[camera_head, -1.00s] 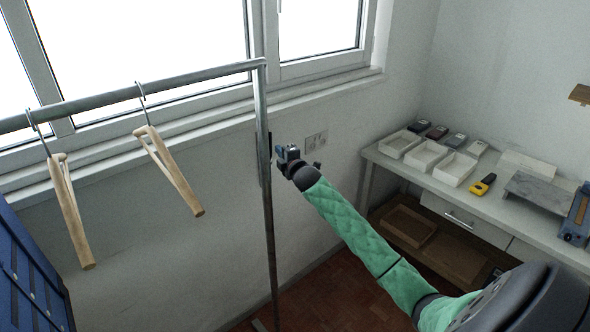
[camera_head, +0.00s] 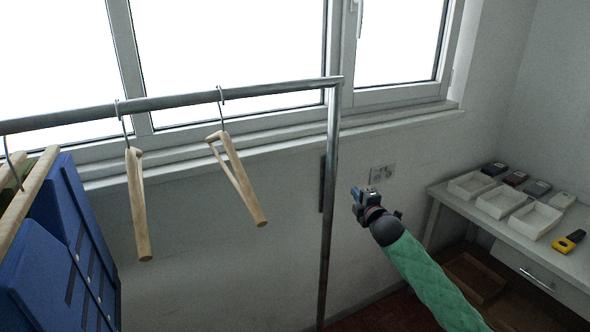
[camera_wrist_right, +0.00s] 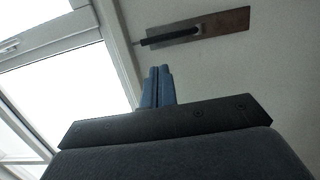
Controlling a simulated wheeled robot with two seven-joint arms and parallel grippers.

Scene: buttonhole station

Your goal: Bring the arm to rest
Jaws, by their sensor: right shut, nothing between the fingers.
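My right gripper (camera_head: 357,197) is raised in the open air just right of the metal rail's upright post in the head view. My green-sleeved right arm reaches up to it from the lower right. Its two blue fingers (camera_wrist_right: 158,88) are together and empty in the right wrist view. My left gripper is in neither view.
A metal clothes rail (camera_head: 180,98) carries wooden hangers (camera_head: 138,205), with another hanger (camera_head: 240,182) beside it. A white table (camera_head: 450,205) at the right holds white trays (camera_head: 497,203) and a yellow device (camera_head: 568,241).

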